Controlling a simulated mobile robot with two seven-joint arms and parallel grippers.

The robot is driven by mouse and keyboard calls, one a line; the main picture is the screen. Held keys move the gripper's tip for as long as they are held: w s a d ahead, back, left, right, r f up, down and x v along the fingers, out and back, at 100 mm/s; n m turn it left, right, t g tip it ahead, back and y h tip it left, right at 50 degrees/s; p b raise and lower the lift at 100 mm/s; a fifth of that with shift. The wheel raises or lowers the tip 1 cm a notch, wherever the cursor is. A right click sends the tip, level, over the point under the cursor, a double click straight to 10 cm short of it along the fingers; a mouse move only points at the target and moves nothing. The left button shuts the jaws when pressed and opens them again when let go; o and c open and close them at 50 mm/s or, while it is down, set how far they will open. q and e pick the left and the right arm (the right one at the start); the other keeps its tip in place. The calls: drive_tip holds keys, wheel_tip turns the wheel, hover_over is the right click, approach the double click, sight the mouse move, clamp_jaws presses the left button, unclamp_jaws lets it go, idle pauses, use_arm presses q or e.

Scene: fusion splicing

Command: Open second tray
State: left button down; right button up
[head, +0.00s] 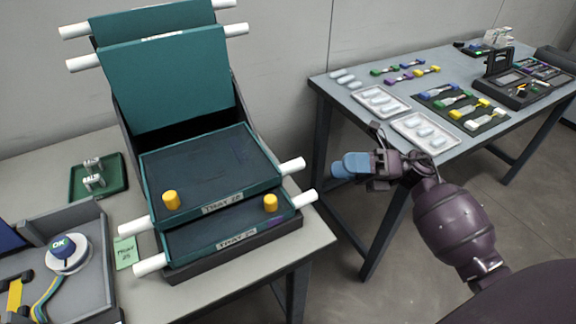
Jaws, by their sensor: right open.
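A rack of teal trays stands on the left table. Two trays, a rear one (150,22) and one in front of it (168,80), are tilted up at the back. Two more lie low in front: an upper tray (210,160) and a lower tray (215,237), each with a front label too small to read surely. White pegs stick out at the tray sides. One yellow knob (171,200) is at the upper tray's left front, another (270,203) at the lower tray's right. My right gripper (352,165), blue-tipped, is open, right of the rack and apart from it. My left gripper is out of view.
A green handwritten note (125,252) lies left of the rack. A grey case (90,235) with fibre cables and a small green tray (112,188) are further left. The right table (365,78) holds white trays, coloured parts and a splicer (515,88). A gap separates the tables.

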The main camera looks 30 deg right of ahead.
sight(304, 165)
drive_tip(key=x, duration=1)
drive_tip(key=shift+w+a+r, duration=0.1)
drive_tip(key=shift+a+r, duration=0.1)
drive_tip(key=shift+a, duration=0.15)
clamp_jaws()
